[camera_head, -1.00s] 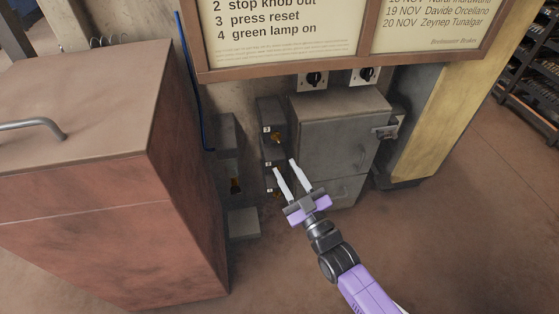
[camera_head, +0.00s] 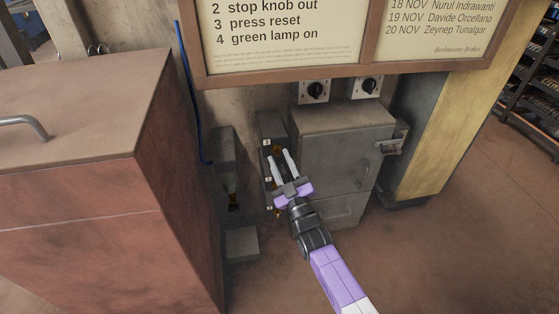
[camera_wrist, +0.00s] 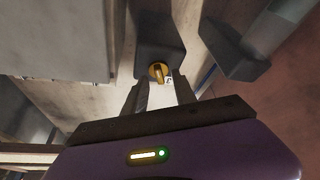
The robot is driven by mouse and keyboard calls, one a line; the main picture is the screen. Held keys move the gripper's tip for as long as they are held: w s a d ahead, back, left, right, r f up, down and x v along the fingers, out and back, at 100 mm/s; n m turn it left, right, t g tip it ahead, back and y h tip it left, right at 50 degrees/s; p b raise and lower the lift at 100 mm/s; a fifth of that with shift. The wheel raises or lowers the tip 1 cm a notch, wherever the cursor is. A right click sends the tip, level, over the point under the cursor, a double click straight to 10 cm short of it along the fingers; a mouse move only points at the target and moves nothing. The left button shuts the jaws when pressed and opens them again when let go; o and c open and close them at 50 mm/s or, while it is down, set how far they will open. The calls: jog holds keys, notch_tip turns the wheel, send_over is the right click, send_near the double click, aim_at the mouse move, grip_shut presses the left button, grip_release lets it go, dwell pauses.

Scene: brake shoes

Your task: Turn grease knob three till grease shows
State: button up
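A dark narrow panel (camera_head: 268,128) with several small white number tags stands left of the grey cabinet in the head view. The tag digits are too small to read surely. My gripper (camera_head: 279,153) is in front of this panel, its two pale fingers apart and partly hiding the knobs. In the wrist view a brass knob (camera_wrist: 158,70) on a dark block lies just beyond and between the open fingertips of my gripper (camera_wrist: 160,85). A small tag (camera_wrist: 169,80) sits beside it. Nothing is held, and I cannot tell whether the fingers touch the knob. No grease is visible.
The grey cabinet (camera_head: 335,150) with a latch stands close to the right of my gripper. A large reddish cabinet (camera_head: 90,220) is at the left. Two black rotary knobs (camera_head: 316,91) (camera_head: 369,87) sit below the notice board (camera_head: 285,76). The floor (camera_head: 450,250) at right is clear.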

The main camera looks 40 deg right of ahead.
jog(key=shift+w+d+r, duration=0.2)
jog(key=shift+w+d, duration=0.05)
jog(key=shift+w, duration=0.3)
grip_shut()
jog(key=shift+m, duration=0.5)
